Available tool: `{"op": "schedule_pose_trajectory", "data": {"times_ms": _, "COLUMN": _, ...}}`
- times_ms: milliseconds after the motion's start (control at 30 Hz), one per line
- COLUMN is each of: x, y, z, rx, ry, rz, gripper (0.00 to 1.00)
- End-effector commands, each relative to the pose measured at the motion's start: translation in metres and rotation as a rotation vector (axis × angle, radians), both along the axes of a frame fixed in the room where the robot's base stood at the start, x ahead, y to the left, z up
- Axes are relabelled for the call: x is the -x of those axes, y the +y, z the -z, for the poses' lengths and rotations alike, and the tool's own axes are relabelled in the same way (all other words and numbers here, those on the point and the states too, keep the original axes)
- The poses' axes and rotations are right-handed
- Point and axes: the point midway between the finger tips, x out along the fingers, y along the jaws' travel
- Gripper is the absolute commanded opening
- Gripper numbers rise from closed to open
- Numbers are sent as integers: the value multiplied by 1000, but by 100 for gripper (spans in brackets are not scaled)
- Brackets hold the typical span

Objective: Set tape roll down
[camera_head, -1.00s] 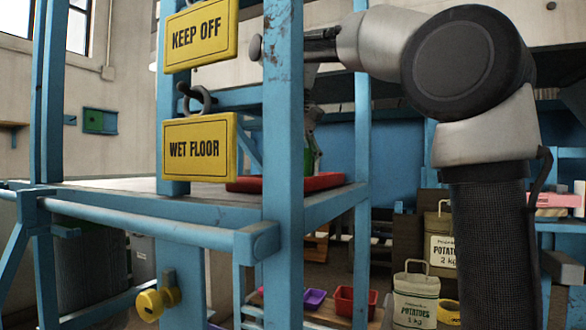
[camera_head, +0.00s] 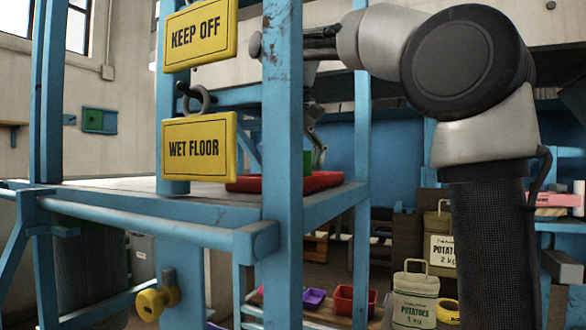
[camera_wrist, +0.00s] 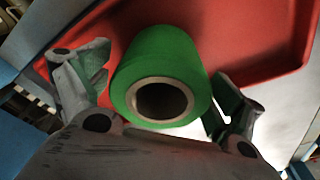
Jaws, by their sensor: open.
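The green tape roll (camera_wrist: 160,60) stands on the red tray (camera_wrist: 265,45) in the wrist view, its pale core ring and dark hole facing the camera. My gripper (camera_wrist: 158,88) is open, with one finger on each side of the roll. A gap shows at the right finger; the left finger is close to the roll, and I cannot tell if it touches. In the head view the roll (camera_head: 308,161) is a small green patch above the tray (camera_head: 325,181), mostly hidden by the blue post. My gripper (camera_head: 318,150) shows partly beside that post.
A blue rack (camera_head: 284,130) stands in front, with yellow signs reading KEEP OFF (camera_head: 200,35) and WET FLOOR (camera_head: 199,147) hanging from it. Potato sacks (camera_head: 415,295) and small purple and red bins (camera_head: 355,300) are lower right. Part of the rack's shelf (camera_head: 120,186) is bare.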

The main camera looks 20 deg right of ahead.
Motion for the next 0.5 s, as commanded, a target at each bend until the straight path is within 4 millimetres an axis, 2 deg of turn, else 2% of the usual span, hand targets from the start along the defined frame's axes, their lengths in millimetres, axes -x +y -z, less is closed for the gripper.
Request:
{"op": "schedule_pose_trajectory", "data": {"times_ms": 300, "x": 7, "y": 0, "z": -53, "rx": -1, "ry": -2, "rz": 0, "gripper": 94}}
{"op": "schedule_pose_trajectory", "data": {"times_ms": 500, "x": 10, "y": 0, "z": -66, "rx": 0, "ry": 0, "rz": 0, "gripper": 94}}
